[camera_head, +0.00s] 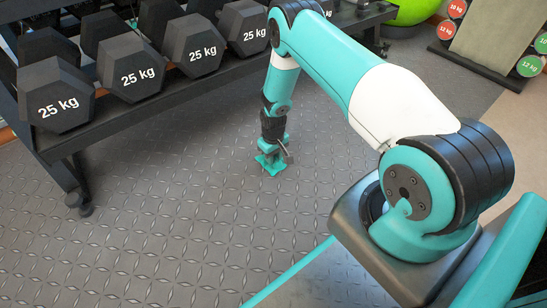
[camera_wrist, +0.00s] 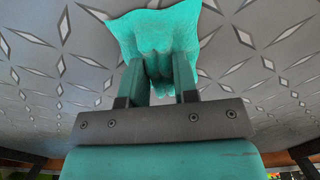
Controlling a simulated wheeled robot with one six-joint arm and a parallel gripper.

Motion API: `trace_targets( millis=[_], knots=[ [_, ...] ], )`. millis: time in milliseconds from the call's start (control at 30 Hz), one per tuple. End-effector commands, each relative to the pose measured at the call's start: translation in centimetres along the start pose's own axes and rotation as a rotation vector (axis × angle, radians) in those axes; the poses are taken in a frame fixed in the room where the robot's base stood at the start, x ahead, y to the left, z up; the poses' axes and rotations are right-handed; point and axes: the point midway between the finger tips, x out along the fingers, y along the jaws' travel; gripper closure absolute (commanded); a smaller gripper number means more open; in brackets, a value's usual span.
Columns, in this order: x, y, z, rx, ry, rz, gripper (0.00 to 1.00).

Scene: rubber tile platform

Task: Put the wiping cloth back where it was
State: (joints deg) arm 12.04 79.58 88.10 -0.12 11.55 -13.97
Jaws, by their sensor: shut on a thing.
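The wiping cloth is a teal, crumpled square of fabric (camera_wrist: 150,28) at the top of the wrist view, pinched between the two fingers of my gripper (camera_wrist: 158,72). It spreads out beyond the fingertips on both sides. In the head view the cloth (camera_head: 268,166) shows as a small teal patch under my gripper (camera_head: 274,150), at or just above the rubber floor. I cannot tell whether it touches the floor. My gripper points down and is shut on the cloth.
A black rack (camera_head: 66,148) with several 25 kg dumbbells (camera_head: 133,68) stands along the left and back. The patterned grey rubber floor (camera_head: 170,235) is clear around my gripper. A green ball (camera_head: 410,10) and a rack of round weights (camera_head: 500,38) are at the far right.

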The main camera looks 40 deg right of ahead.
Motion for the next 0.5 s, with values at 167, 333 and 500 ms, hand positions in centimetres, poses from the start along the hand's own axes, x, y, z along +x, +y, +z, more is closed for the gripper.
trace_targets(
  millis=[167,333,500],
  knots=[
    [0.31,-0.01,0.02,0.0,0.0,0.0,0.63],
    [0.3,-0.01,0.04,0.0,-0.001,0.0,0.47],
    [0.2,0.0,0.02,0.0,-0.001,0.0,0.47]
  ],
)
